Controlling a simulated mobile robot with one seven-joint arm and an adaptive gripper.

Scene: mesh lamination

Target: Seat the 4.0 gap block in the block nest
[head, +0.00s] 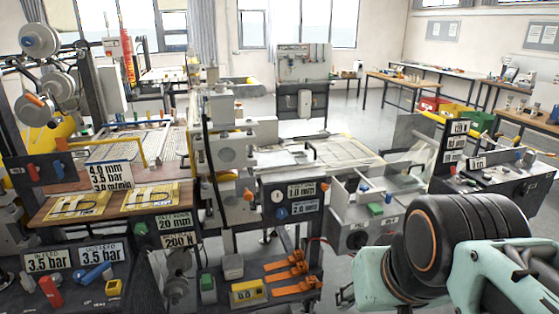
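My gripper is not in view; only my mint-green and black arm links show at the lower right. No block that I can read as 4.0 shows clearly. On the lower front shelf of the middle machine stand a yellow block (248,291) with a small dark label that I cannot read surely, a grey block (232,266) and a dark block with a green top (208,287). I cannot tell which place is the block nest. A sign (110,176) on the left machine reads 4.0 mm, 3.5 bar and a third line.
Several orange clamp-like pieces (287,267) lie right of the blocks. Two yellow plates (150,197) lie on the left wooden ledge. A dark control panel (291,197) stands above the shelf. Open floor shows at the back.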

